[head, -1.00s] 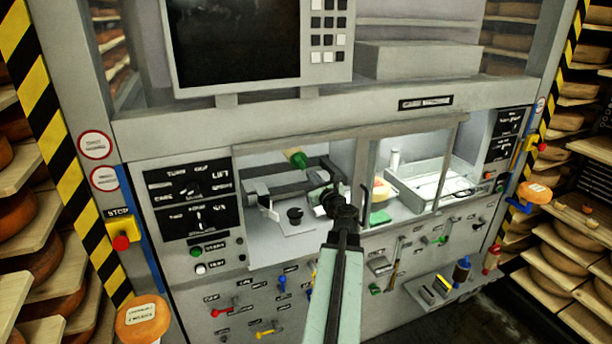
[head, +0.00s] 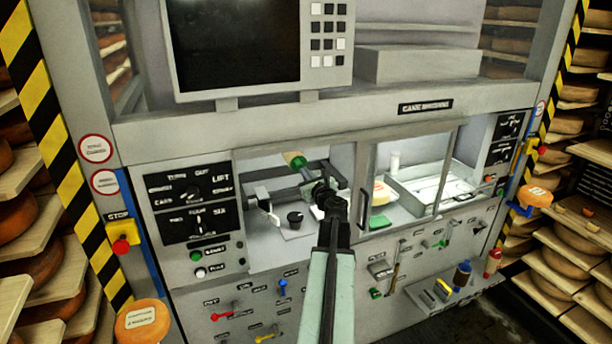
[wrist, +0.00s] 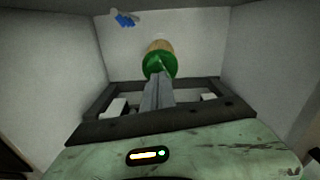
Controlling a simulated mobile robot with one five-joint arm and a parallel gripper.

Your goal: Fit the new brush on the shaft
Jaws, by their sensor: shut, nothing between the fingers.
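A short cylinder (head: 294,160), tan with a green end, sits high in the left bay of the machine; it looks like a brush head or roller. In the wrist view its green face (wrist: 157,64) is straight ahead of my fingertips, with the tan part behind. My gripper (head: 306,174) is inside the bay, shut and empty, its tips close to the green face. I cannot tell whether they touch it. The shaft is not clearly visible. Brush-like pieces, one blue and brown (head: 462,274) and one red (head: 493,262), stand at the low shelf on the right.
A black knob (head: 295,217) stands on the bay floor. A blue piece (wrist: 124,19) shows on the bay's back.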

